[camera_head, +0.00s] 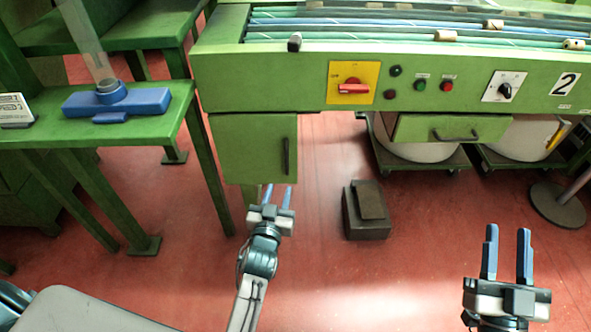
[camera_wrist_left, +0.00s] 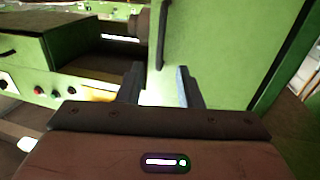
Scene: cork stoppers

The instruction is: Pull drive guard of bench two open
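Whether the panel stands slightly ajar is not clear. My left gripper (camera_head: 279,190) is open, just below the handle in the head view. In the left wrist view the handle (camera_wrist_left: 161,35) comes down ahead of the gap between the fingertips (camera_wrist_left: 160,72); no contact is clear. My right gripper (camera_head: 507,240) is open and empty over the floor, lower right.
A green drawer (camera_head: 450,128) with a black handle is under the bench to the right. A dark block (camera_head: 366,222) sits on the red floor right of my left gripper. A green side table (camera_head: 150,130) with a blue device (camera_head: 115,101) stands left. A round stand base (camera_head: 557,206) is right.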

